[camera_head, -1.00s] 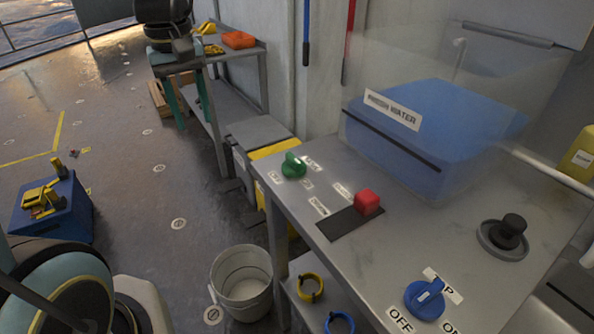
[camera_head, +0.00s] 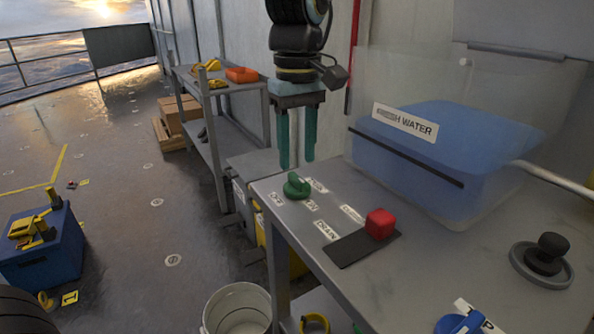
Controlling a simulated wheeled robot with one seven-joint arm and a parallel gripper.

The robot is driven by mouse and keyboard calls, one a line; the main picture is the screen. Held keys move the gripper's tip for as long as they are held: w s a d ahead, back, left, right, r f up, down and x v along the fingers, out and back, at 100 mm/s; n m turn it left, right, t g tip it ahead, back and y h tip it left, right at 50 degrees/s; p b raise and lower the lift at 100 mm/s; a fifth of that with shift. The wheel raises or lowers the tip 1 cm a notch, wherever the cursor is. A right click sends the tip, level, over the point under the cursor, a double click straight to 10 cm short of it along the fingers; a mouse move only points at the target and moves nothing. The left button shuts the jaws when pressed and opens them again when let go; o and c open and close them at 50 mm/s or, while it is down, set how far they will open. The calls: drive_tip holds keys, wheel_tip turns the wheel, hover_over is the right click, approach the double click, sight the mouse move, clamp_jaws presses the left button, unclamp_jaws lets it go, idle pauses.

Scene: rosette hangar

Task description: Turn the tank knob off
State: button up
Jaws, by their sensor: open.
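A green knob (camera_head: 296,186) sits at the left end of the grey metal bench, with small white labels around it that are hard to read. A blue knob (camera_head: 458,324) is cut off by the bottom edge, beside a white label ending in P. My gripper (camera_head: 296,163) hangs with its teal fingers pointing down, open and empty.
A red block (camera_head: 380,223) stands at a dark slot on the bench (camera_head: 385,285). A blue water tank (camera_head: 440,150) behind clear panels and a black round control (camera_head: 546,254) are to the right. A white bucket (camera_head: 237,306) stands on the floor below left.

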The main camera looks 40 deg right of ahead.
sight(297, 177)
drive_tip(key=shift+f, duration=2.1)
drive_tip(key=shift+c, duration=0.2)
clamp_jaws()
